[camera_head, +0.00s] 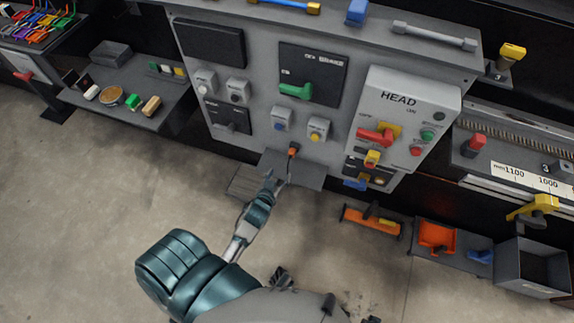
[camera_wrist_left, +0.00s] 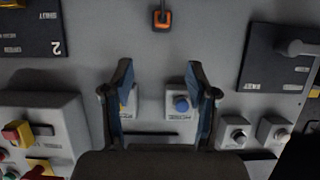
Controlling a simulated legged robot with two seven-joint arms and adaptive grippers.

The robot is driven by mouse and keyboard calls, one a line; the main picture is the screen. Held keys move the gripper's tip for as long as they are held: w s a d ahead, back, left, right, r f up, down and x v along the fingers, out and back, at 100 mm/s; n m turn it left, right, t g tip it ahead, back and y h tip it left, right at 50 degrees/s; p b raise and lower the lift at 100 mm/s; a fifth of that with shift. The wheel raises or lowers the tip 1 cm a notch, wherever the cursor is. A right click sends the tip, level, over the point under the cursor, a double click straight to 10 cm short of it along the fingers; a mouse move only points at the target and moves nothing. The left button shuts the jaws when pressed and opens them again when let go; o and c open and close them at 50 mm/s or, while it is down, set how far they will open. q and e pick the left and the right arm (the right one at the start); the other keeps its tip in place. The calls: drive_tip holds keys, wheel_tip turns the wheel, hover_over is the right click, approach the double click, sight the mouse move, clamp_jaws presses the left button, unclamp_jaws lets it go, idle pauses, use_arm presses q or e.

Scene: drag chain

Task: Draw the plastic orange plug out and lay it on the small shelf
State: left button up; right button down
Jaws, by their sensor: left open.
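The orange plug (camera_head: 293,150) sits at the lower middle of the grey panel, just above the small grey shelf (camera_head: 310,172). In the left wrist view the plug (camera_wrist_left: 161,20) shows at the top centre, in a dark socket. My left gripper (camera_head: 275,178) is in front of the small shelf's left part, apart from the plug. In the left wrist view its two fingers (camera_wrist_left: 158,75) are spread wide with nothing between them, and the plug lies beyond the tips. My right gripper does not show.
Above the plug are a blue button (camera_head: 281,125) and a yellow one (camera_head: 318,130). A red handle (camera_head: 375,136) sticks out on the HEAD box at the right. An orange tool (camera_head: 371,221) and an orange tray (camera_head: 437,237) are lower right. Open floor lies left.

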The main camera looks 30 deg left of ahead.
use_arm(q)
drive_tip(key=b, duration=0.2)
approach(291, 154)
drive_tip(key=x, duration=0.4)
drive_tip(key=b+x, duration=0.1)
drive_tip(key=x, duration=0.4)
drive_tip(key=shift+w+a+f, duration=0.1)
drive_tip(key=shift+f, duration=0.15)
drive_tip(key=shift+w, duration=0.5)
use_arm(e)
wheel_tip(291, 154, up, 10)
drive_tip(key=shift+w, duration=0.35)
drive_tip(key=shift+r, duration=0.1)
use_arm(q)
drive_tip(key=shift+a+f, duration=0.1)
drive_tip(key=shift+a, duration=0.05)
drive_tip(key=c, duration=1.1)
drive_tip(key=shift+o, duration=0.7)
clamp_jaws()
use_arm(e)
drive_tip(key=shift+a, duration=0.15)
